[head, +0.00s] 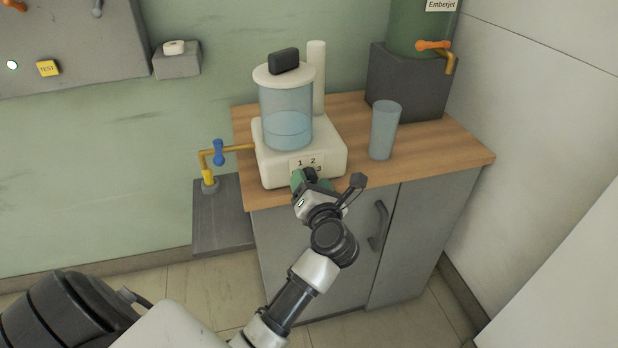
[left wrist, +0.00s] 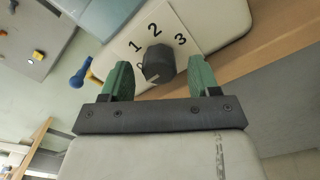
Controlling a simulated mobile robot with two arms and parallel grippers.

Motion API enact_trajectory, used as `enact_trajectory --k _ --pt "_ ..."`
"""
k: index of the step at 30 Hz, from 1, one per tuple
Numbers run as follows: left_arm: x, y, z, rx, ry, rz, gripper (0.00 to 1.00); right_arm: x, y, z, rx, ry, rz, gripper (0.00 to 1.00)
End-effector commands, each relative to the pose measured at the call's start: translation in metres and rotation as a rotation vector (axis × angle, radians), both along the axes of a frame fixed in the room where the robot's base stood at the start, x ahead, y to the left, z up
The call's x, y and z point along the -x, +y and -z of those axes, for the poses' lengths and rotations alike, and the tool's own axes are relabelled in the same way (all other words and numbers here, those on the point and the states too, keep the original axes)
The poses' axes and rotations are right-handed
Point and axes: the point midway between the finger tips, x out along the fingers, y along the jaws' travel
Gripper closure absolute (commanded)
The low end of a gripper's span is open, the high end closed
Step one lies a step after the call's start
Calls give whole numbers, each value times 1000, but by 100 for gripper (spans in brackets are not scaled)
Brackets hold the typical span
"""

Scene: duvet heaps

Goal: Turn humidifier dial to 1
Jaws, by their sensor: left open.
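The humidifier (head: 268,170) has a white base, a clear blue tank with water and a white lid, and stands on the wooden counter. Its dark dial (left wrist: 157,64) shows in the left wrist view, with the numbers 1, 2 and 3 around it and another mark partly hidden at its lower left. I cannot tell which number the dial points to. My left gripper (left wrist: 160,82) is open, its green fingers on either side of the dial, without visible contact. In the head view the left gripper (head: 308,180) is at the humidifier's front and partly covers the dial panel.
A blue cup (head: 384,130) stands right of the humidifier on the counter (head: 440,150). A green tank (head: 415,30) with an orange tap is behind it. A brass pipe with a blue valve (head: 218,152) joins the humidifier's left side. A grey cabinet (head: 400,235) is below.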

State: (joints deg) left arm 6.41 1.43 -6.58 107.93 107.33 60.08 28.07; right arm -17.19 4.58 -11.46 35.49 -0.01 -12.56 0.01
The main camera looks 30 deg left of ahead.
Motion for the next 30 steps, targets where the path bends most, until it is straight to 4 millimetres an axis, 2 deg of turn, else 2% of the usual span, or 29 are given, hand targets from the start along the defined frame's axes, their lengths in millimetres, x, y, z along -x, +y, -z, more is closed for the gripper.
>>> enact_trajectory --k 6,14,21,24,30 --pt "-10 12 0 -1 -1 1 39 0 0 -1 0 0 0 0" --pt "-10 12 0 0 0 0 39 0 0 -1 0 0 0 0" --pt "-10 12 0 -1 1 0 76 0 0 -1 0 0 0 0" --pt "-10 12 0 -1 1 0 88 0 0 -1 0 0 1 0" --pt "-10 12 -1 -10 12 0 88 0 0 -5 0 0 1 0"
